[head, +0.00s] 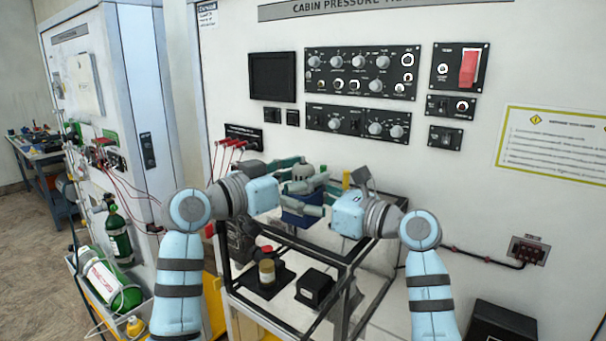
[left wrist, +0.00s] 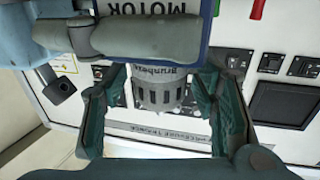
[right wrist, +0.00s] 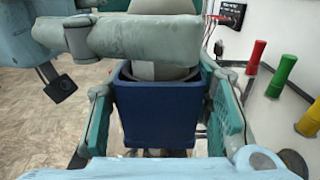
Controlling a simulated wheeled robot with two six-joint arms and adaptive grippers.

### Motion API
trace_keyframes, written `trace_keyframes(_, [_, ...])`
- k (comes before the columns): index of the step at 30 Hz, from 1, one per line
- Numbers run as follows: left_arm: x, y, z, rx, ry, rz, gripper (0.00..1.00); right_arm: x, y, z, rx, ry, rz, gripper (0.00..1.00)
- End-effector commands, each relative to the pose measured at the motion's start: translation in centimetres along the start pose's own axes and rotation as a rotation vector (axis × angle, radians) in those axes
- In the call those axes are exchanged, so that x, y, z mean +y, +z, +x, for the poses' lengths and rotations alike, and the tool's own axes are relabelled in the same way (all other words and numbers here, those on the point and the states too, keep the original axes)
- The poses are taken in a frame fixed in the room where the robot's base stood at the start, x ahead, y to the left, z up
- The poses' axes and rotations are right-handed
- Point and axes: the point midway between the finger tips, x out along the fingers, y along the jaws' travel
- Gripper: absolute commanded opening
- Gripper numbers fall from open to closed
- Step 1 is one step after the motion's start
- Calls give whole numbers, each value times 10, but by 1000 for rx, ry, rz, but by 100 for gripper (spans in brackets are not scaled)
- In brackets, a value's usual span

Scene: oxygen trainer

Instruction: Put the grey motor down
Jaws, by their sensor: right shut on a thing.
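The grey motor (head: 303,173) stands in a blue bin (head: 300,217) held up over the black-framed cart. In the left wrist view the ribbed motor (left wrist: 160,92) shows upside down, with part of the bin's MOTOR label above it. My left gripper (head: 297,175) has its green fingers spread on either side of the motor, with gaps beside it. My right gripper (right wrist: 160,95) is shut on the blue bin (right wrist: 158,108), one finger on each side. In the right wrist view a grey arm part hides much of the motor.
The cart (head: 345,262) has a black rail frame. Below are a black base with a yellowish cylinder (head: 267,272) and a black box (head: 314,287). Red, green and yellow handles (right wrist: 281,75) stand nearby.

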Motion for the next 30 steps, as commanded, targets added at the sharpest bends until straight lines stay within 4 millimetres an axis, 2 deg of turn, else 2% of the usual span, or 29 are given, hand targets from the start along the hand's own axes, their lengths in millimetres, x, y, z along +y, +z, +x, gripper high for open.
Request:
trace_keyframes(8, [0,-3,0,1,0,1,54,0,-2,0,3,1,2,18])
trace_keyframes(11, [-2,-3,-14,1,-4,1,54,0,-2,0,3,1,2,18])
trace_keyframes(21, [-2,-2,-103,-1,-5,4,54,0,-2,0,3,1,2,18])
trace_keyframes(25, [0,-2,-118,-1,-1,1,54,0,-2,0,3,1,2,18])
trace_keyframes(30, [0,-3,-121,-1,0,0,54,0,-1,0,3,1,1,18])
